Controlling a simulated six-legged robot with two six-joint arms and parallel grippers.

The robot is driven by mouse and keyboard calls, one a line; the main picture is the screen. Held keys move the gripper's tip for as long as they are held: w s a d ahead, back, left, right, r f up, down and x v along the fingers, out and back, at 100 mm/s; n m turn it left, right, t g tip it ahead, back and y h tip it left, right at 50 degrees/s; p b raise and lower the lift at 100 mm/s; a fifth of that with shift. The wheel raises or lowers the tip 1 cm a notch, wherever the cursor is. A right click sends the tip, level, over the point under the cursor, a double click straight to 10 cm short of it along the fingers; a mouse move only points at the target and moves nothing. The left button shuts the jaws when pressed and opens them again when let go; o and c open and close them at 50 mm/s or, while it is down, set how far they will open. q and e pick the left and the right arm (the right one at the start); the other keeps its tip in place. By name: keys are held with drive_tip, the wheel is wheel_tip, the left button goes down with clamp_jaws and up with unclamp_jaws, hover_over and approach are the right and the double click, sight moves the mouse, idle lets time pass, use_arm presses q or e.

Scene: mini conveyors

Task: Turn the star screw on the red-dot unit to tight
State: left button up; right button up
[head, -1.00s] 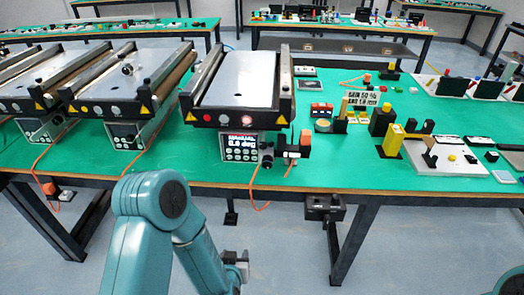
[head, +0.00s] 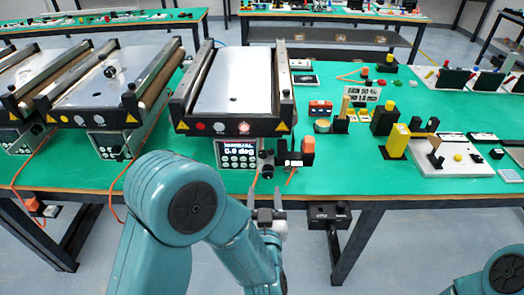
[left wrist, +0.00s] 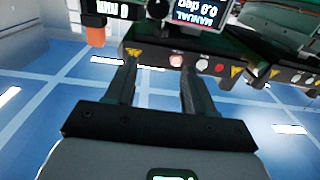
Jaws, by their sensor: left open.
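The red-dot unit is the rightmost mini conveyor (head: 235,85), with a red dot (head: 187,126) at the left of its front bar. Its control panel (head: 237,153) reads MANUAL and 0.0 deg. A dark knob (head: 267,171), probably the star screw, sits just right of the panel; its star shape is too small to tell. In the left wrist view, a round black knob (left wrist: 158,8) shows beside the display (left wrist: 198,14). My left gripper (head: 266,193) is open and empty, below and in front of the knob, apart from it. My right gripper is out of view.
An orange-topped part (head: 308,147) stands just right of the knob. An orange cable hangs at the table edge. A black box (head: 329,214) is mounted under the edge. Two more conveyors (head: 118,80) stand left. Yellow and black parts (head: 397,141) lie right.

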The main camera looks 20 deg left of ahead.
sight(263, 154)
use_arm(q)
drive_tip(key=p+x, duration=0.3)
drive_tip(key=x, duration=1.2)
drive_tip(key=shift+s+a+f, duration=0.1)
drive_tip(key=shift+w, duration=0.25)
drive_tip(key=shift+w+a, duration=0.1)
drive_tip(key=shift+c, duration=0.4)
drive_tip(key=c, duration=0.9)
